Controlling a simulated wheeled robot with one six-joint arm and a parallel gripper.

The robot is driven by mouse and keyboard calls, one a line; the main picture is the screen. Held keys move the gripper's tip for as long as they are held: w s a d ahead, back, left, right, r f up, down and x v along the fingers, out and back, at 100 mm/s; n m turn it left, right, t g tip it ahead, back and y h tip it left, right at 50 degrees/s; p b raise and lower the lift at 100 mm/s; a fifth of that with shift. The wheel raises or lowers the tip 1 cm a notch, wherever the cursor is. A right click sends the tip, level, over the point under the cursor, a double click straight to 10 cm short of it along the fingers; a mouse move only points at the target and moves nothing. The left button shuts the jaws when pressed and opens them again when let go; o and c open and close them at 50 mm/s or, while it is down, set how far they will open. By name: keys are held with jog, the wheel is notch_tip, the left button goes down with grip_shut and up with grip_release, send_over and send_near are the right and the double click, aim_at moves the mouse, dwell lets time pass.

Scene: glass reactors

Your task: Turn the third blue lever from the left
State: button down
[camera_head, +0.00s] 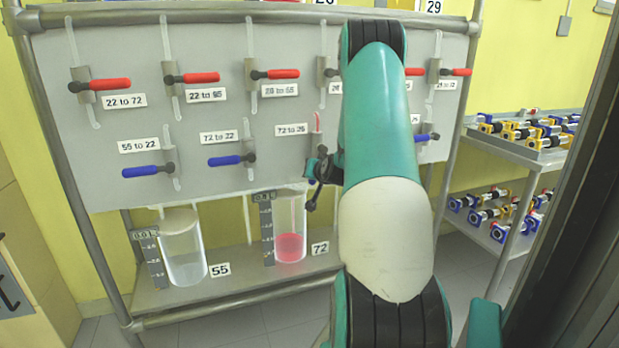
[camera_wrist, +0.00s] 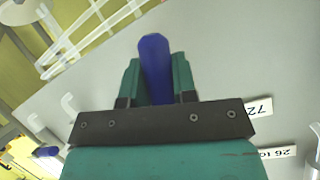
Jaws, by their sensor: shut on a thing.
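Several blue levers run along the lower row of the grey panel (camera_head: 110,195) in the head view. The first (camera_head: 148,171) and second (camera_head: 232,160) from the left point left, near level. A further one (camera_head: 425,138) shows right of my arm. The third, by the label "72 to 26" (camera_head: 291,129), is mostly hidden behind my arm and gripper. In the wrist view my gripper (camera_wrist: 157,75) is shut on a blue lever handle (camera_wrist: 153,55), which stands between its two teal fingers. The gripped lever appears to be the third.
Red levers (camera_head: 100,84) line the upper row. Below the panel stand a clear vessel (camera_head: 185,255) and one with pink liquid (camera_head: 290,248). A shelf cart (camera_head: 540,155) with small coloured parts stands at right. Another blue lever (camera_wrist: 47,151) shows lower left in the wrist view.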

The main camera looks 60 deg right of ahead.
jog(key=shift+s+d+f+n+g+h+b, duration=0.25)
jog(key=shift+s+d+n+g+h+b, duration=0.15)
jog(key=shift+s+d+n+h+b, duration=0.4)
jog(key=shift+w, duration=0.15)
jog(key=c, duration=0.9)
grip_release()
jog(key=v, duration=1.7)
jog(key=shift+r, duration=0.35)
